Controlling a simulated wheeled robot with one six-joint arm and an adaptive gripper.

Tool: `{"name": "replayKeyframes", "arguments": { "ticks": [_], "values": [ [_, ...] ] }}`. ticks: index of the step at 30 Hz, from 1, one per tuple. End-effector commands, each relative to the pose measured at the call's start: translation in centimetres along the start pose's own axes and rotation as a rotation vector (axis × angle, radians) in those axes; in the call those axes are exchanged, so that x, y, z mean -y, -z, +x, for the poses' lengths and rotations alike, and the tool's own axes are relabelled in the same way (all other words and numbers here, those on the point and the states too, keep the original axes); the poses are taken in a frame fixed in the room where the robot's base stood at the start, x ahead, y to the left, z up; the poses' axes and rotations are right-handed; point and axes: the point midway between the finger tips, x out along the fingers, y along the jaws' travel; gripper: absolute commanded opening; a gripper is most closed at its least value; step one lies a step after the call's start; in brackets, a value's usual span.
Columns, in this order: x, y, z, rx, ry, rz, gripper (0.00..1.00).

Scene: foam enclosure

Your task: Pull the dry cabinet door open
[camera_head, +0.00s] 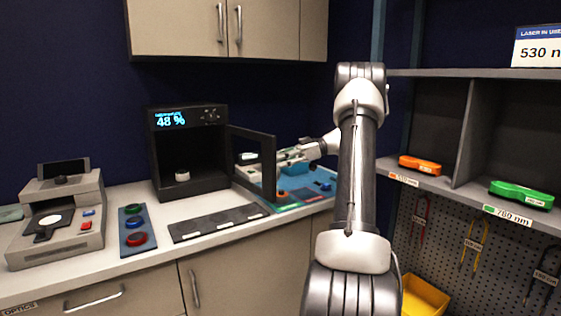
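The dry cabinet (156,158) is a black box on the counter with a lit "48 %" display. Its framed door (268,168) stands wide open, hinged at the cabinet's right side and swung out to the right. A small white round object (182,176) sits inside the cabinet. My gripper (278,157) is just right of the door's outer edge, with my arm reaching in from the front right. The fingers are small and partly merge with the things behind them. I cannot tell whether they touch the door or are open or shut.
A grey instrument (62,220) and a tray with coloured round pieces (134,230) stand left. A dark strip (218,222) lies before the cabinet. A blue mat (305,184) lies beyond the door. Shelves with orange (420,165) and green (521,193) goggles are right.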

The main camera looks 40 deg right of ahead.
Motion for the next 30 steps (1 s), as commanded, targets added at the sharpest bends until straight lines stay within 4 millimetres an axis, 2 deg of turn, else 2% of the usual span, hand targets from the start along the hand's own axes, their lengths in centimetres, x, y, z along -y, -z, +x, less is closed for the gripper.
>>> {"name": "replayKeyframes", "arguments": {
  "ticks": [1,2,30],
  "values": [
    [0.0,1.0,-0.3,-0.013,-0.001,-0.013,0.32],
    [-0.1,0.9,-0.4,-0.013,-0.002,-0.014,0.32],
    [-4.7,-0.4,-5.9,-0.011,-0.002,-0.010,0.32]
  ]
}}
